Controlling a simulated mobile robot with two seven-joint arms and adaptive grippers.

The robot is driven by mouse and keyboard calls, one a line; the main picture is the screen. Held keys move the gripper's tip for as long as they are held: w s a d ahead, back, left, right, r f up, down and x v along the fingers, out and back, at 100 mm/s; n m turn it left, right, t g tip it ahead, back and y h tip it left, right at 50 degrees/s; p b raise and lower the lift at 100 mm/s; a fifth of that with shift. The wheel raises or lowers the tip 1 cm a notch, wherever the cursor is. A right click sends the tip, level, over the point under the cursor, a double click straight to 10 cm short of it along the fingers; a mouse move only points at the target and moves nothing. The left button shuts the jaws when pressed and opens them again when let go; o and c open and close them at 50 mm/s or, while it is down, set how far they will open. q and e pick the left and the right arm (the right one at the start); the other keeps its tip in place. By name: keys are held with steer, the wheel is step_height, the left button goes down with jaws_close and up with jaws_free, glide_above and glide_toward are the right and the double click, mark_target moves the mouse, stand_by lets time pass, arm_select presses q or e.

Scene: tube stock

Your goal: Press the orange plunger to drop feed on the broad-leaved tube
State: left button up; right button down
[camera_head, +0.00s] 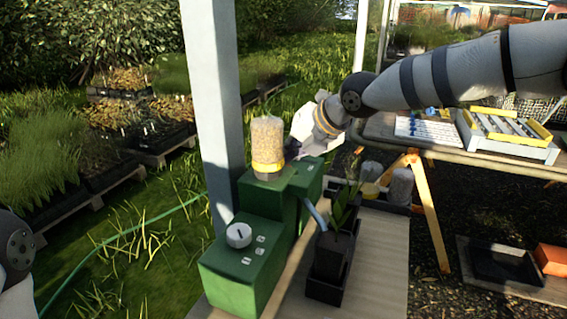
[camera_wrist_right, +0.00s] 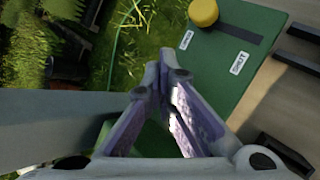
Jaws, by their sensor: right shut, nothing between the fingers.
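A green dispenser (camera_head: 242,270) carries a clear cylinder of pale feed (camera_head: 267,140) with a yellow-orange collar (camera_head: 267,167). A pale spout (camera_head: 314,213) leads from it toward a black tube (camera_head: 331,258) with broad green leaves (camera_head: 343,208). My right gripper (camera_head: 296,153) is beside and behind the feed cylinder, above the dispenser's far part, with fingertips partly hidden. In the right wrist view its fingers (camera_wrist_right: 160,68) are shut and empty. A yellow round knob (camera_wrist_right: 203,12) shows there on a green surface; I cannot tell if it is the orange plunger. My left gripper is out of view.
The wooden bench (camera_head: 385,245) is bare right of the tube. Cups (camera_head: 400,184) stand in a tray behind. Another table with trays is at back right.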

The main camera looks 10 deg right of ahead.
steer(key=shift+f, duration=0.35)
stand_by(0.3)
steer(key=shift+r, duration=1.3)
steer(key=shift+r, duration=0.1)
step_height(320, 180, up, 5)
steer(key=shift+f, duration=0.1)
